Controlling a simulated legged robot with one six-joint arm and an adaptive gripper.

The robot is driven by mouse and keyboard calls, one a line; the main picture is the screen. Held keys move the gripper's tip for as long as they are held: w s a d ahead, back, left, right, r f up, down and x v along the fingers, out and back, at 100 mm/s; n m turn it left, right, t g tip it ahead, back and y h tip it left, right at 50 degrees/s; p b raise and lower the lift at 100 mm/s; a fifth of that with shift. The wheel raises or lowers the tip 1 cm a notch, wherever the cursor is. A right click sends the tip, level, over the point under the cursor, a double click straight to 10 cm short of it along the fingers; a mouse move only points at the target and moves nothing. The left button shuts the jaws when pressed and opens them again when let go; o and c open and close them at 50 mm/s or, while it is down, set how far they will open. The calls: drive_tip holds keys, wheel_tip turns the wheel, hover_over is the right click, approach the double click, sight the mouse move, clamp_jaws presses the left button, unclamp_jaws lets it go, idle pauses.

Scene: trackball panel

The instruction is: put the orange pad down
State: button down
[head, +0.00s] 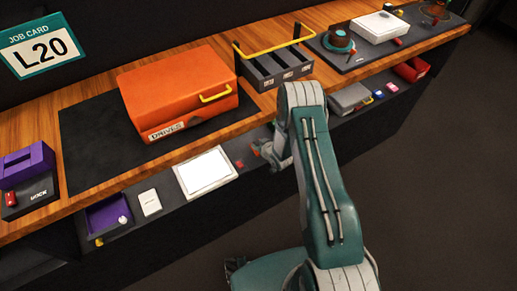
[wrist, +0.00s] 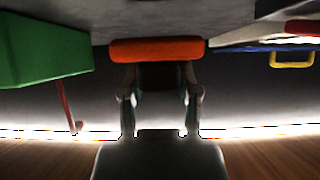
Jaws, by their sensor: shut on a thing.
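The orange pad (wrist: 157,50) shows in the wrist view as a wide, rounded orange bar across the tips of my gripper (wrist: 158,82). My gripper is shut on it. The pad lies along the edge of a grey surface in that view; I cannot tell whether it touches it. In the head view my gripper (head: 268,150) is at the front edge of the bench, right of the white panel, and mostly hidden by my arm. A small orange-red bit shows beside it, too small to identify.
The lower shelf holds a white panel (head: 206,172), a white card (head: 149,202) and a purple tray (head: 108,214). Above are a large orange case (head: 178,88) on a dark mat (head: 85,150) and a grey rack (head: 274,68) with a yellow bar. A green block (wrist: 40,50) shows in the wrist view.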

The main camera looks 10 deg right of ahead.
drive_tip(key=shift+f, duration=1.55)
drive_tip(key=shift+c, duration=1.7)
unclamp_jaws()
drive_tip(key=v, duration=1.2)
drive_tip(key=shift+s, duration=0.15)
